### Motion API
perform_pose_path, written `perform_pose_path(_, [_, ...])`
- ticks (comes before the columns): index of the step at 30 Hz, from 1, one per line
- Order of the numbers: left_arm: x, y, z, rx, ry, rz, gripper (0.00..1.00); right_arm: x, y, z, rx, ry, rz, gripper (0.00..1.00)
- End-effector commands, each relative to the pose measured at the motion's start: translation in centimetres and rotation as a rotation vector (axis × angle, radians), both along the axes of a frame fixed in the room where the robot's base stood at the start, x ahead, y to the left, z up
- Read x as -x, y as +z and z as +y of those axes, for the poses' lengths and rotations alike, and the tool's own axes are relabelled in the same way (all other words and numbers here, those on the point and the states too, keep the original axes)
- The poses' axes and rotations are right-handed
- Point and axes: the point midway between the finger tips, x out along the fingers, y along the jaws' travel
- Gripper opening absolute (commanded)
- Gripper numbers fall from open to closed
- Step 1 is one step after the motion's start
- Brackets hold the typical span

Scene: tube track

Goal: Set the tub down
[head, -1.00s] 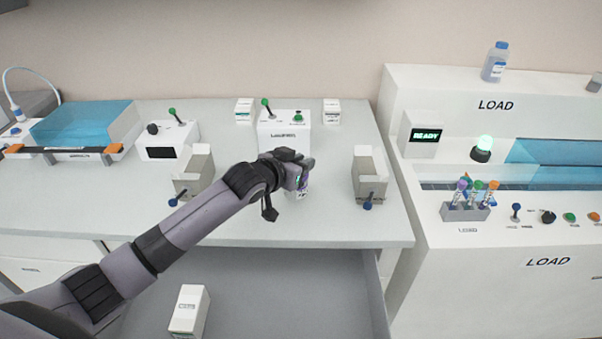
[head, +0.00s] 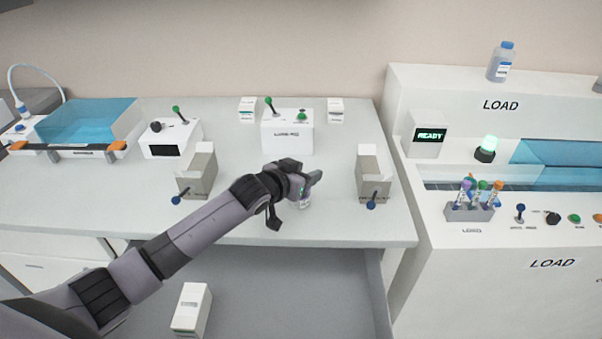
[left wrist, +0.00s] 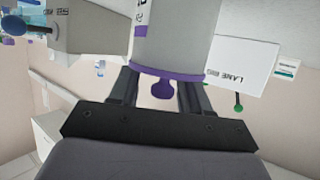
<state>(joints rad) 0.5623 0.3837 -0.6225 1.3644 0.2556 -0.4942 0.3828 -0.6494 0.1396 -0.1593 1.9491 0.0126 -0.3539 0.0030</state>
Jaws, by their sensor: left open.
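The tub (left wrist: 180,35) is a pale grey cylinder with a purple band and a purple knob (left wrist: 163,90) in the left wrist view, which is upside down. My left gripper (left wrist: 160,95) is open, with one finger on each side of the knob and a gap to both. In the head view my left gripper (head: 308,184) is over the counter's front middle. Only a small part of the tub (head: 305,203) shows below it. The gripper and arm hide the rest. I cannot tell whether its base touches the counter. My right gripper is not in view.
A white box with a green lever (head: 287,138) stands behind the gripper on the counter (head: 330,225). Grey holders with blue knobs stand left (head: 198,172) and right (head: 373,175). An open drawer (head: 290,290) below holds a white carton (head: 191,310).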

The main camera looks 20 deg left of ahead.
Motion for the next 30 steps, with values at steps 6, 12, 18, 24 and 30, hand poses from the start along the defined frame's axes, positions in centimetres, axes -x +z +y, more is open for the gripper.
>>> perform_pose_path(6, [1.0,0.7,0.3,0.001,-0.001,-0.001,0.47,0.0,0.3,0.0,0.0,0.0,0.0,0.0])
perform_pose_path(12, [3.3,1.6,1.0,-0.001,-0.001,0.0,0.47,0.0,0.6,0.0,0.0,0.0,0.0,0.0])
perform_pose_path(18, [5.8,2.7,1.8,0.0,0.0,-0.001,0.47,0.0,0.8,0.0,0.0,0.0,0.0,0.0])
perform_pose_path(24, [8.3,3.7,2.6,-0.002,0.0,-0.001,0.47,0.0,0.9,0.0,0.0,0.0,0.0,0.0])
perform_pose_path(30, [10.0,4.4,3.1,0.0,0.001,0.0,0.47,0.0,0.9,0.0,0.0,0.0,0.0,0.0])
